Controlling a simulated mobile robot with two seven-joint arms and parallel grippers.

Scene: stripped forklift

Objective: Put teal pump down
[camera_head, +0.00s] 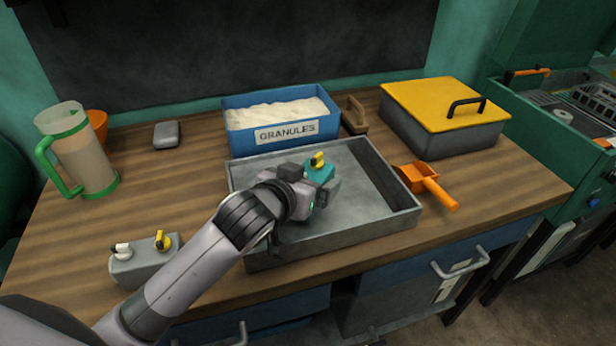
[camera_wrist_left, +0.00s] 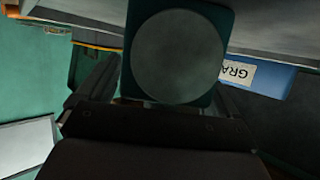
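In the left wrist view the pump (camera_wrist_left: 180,55) shows as a teal block with a round grey face between the two dark fingers of my left gripper (camera_wrist_left: 170,85). The fingers appear closed on its sides. The gripper hides part of the pump and its underside, so I cannot tell whether it touches the tray floor. My right gripper is in neither view.
Behind the tray stand a blue granules bin (camera_head: 283,117) and a brown brush (camera_head: 354,115). An orange scoop (camera_head: 427,184) lies right of it, near a yellow-lidded box (camera_head: 444,117). A grey block with valves (camera_head: 142,262) and a green-handled jug (camera_head: 80,150) stand left. The tray's right half is empty.

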